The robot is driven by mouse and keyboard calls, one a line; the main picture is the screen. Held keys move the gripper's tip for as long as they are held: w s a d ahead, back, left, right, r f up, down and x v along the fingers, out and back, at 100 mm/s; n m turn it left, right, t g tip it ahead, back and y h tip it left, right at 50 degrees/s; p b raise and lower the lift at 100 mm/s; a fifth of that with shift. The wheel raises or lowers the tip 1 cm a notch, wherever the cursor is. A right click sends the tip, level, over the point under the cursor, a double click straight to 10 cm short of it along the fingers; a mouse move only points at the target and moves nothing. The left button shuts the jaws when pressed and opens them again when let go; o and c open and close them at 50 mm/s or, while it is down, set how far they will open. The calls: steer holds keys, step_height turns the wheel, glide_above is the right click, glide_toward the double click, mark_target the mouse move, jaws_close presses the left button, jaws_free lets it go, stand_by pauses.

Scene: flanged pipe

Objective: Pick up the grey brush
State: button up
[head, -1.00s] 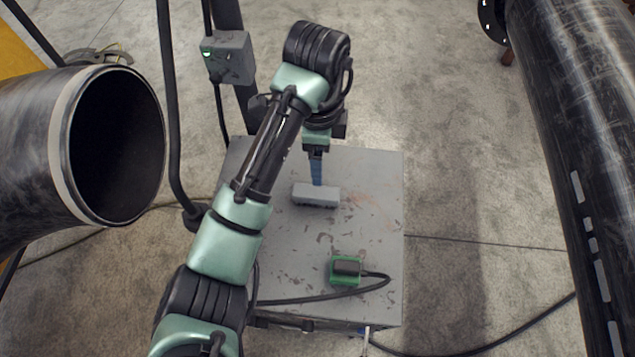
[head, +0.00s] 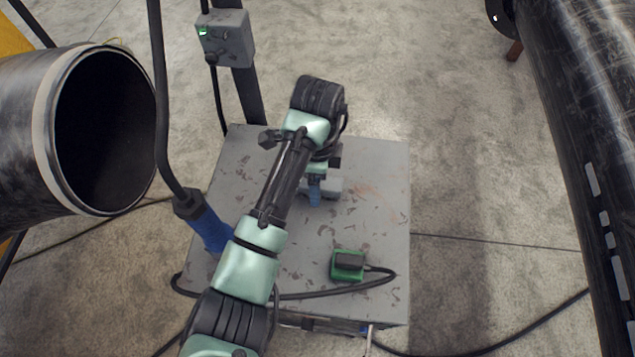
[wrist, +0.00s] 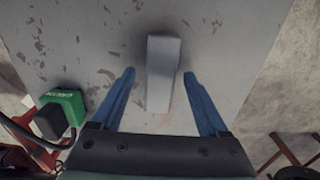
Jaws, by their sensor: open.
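The grey brush is a plain grey block (head: 333,187) on the grey cart top (head: 375,215), partly hidden behind my gripper in the head view. In the wrist view the brush (wrist: 163,60) lies lengthwise, its near part between my two blue fingers. My gripper (wrist: 159,75) is open, with a gap on each side of the brush and no visible contact. In the head view my gripper (head: 315,195) points down at the brush. I cannot tell exactly how far the fingertips are above the cart top.
A green device with a black cable (head: 347,266) sits on the cart nearer the front; it also shows in the wrist view (wrist: 64,106). A blue-handled tool (head: 211,229) on a thick black cable is left of my arm. Large pipes stand left (head: 50,140) and right (head: 570,130).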

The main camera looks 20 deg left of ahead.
steer(key=shift+f, duration=0.35)
jaws_close()
steer(key=shift+r, duration=0.15)
step_height(320, 180, up, 10)
steer(key=shift+f+p, duration=0.1)
steer(key=shift+p, duration=0.9)
